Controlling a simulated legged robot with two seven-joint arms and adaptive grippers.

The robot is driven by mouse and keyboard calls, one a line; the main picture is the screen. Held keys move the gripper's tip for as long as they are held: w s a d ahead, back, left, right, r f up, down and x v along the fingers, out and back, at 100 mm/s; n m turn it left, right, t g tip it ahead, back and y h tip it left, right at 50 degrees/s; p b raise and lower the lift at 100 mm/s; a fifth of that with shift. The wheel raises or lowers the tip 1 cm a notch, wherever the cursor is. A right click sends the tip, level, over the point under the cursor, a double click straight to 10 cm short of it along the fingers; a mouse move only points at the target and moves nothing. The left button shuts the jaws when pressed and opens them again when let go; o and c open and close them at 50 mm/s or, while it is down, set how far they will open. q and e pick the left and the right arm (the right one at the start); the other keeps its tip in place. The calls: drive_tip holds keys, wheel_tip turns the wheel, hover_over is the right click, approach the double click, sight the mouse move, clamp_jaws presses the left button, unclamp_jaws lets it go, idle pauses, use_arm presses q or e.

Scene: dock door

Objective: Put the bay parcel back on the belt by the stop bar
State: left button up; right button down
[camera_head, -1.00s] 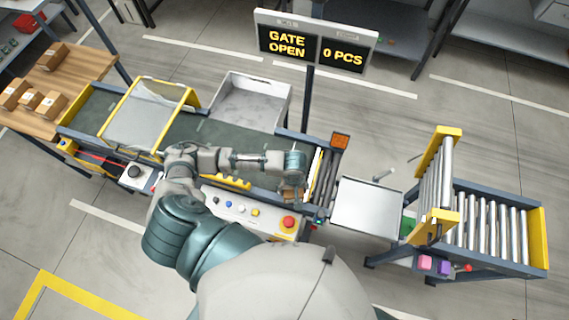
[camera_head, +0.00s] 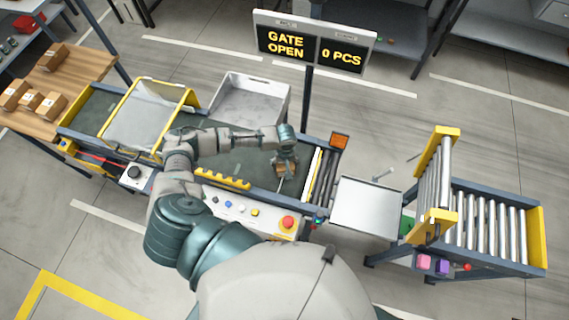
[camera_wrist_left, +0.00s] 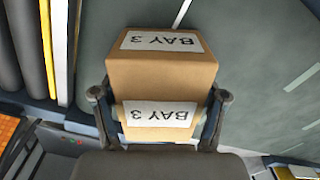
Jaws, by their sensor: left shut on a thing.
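The bay parcel (camera_wrist_left: 160,75) is a brown box with white labels reading BAY 3, and it fills the middle of the left wrist view. My left gripper (camera_wrist_left: 158,112) is shut on it, one finger at each side. In the head view the left gripper (camera_head: 286,166) and the parcel (camera_head: 281,168) are over the dark belt (camera_head: 225,163), left of the yellow and white bars (camera_head: 311,172). I cannot tell whether the parcel touches the belt. My right gripper is not in view.
A white bin (camera_head: 250,102) stands behind the belt. A clear-topped yellow gate frame (camera_head: 140,118) spans its left part. The sign (camera_head: 314,45) reads GATE OPEN, 0 PCS. A button panel (camera_head: 240,210) lies in front, and a steel plate (camera_head: 366,207) and rollers (camera_head: 490,230) lie right.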

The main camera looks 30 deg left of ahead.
use_arm(q)
drive_tip(key=shift+f, duration=0.1)
drive_tip(key=o, duration=1.6)
drive_tip(key=shift+a, duration=0.15)
drive_tip(key=shift+c, duration=0.2)
drive_tip(key=shift+o, duration=0.2)
drive_tip(key=shift+a, duration=0.25)
drive_tip(key=shift+a+f, duration=0.1)
drive_tip(key=shift+r, duration=0.2)
drive_tip(key=r, duration=1.1)
drive_tip(key=shift+d, duration=0.25)
drive_tip(key=shift+a+r, duration=0.15)
drive_tip(key=shift+r, duration=0.35)
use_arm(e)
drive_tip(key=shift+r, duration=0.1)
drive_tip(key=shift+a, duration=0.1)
